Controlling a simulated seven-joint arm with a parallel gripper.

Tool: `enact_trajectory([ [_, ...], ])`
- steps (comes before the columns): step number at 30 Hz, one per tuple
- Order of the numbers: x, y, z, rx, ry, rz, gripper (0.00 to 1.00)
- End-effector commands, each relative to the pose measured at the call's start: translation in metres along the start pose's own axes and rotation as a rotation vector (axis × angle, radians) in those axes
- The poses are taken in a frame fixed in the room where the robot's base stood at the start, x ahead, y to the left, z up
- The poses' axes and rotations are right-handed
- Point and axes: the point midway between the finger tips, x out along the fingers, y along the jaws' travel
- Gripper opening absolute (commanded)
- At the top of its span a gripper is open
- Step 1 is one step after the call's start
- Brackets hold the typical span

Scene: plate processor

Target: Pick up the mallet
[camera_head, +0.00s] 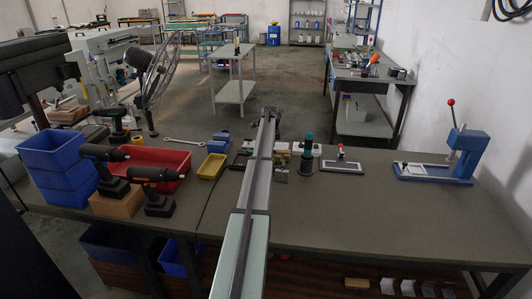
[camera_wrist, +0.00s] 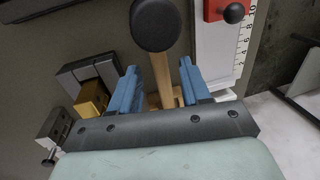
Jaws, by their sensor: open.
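The mallet has a round black head (camera_wrist: 156,25) and a pale wooden handle (camera_wrist: 169,68), seen from close up in the wrist view. My gripper (camera_wrist: 159,66) is open, with one blue finger on each side of the handle. The handle runs down through the gap, with space visible on both sides; contact cannot be judged. The head is beyond the fingertips. In the head view my gripper (camera_head: 270,113) is over the workbench, at the far end of my arm. I cannot make out the mallet there; my arm may hide it.
A red part with a black knob (camera_wrist: 233,13) and a scaled white plate are close on the right in the wrist view. Dark and brass blocks (camera_wrist: 91,98) lie left. On the workbench (camera_head: 380,215) are blue bins (camera_head: 50,150), power drills and a blue press (camera_head: 468,150). Its front right is clear.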

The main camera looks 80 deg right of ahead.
Motion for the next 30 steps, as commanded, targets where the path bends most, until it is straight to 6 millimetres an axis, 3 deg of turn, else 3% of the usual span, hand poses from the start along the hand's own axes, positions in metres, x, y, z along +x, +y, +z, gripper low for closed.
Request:
enact_trajectory([
  [6, 0.029, -0.001, -0.002, 0.000, 0.000, 0.000, 0.47],
  [15, 0.035, -0.001, -0.002, 0.000, 0.000, 0.000, 0.46],
  [30, 0.034, -0.001, -0.002, 0.000, 0.000, 0.000, 0.00],
])
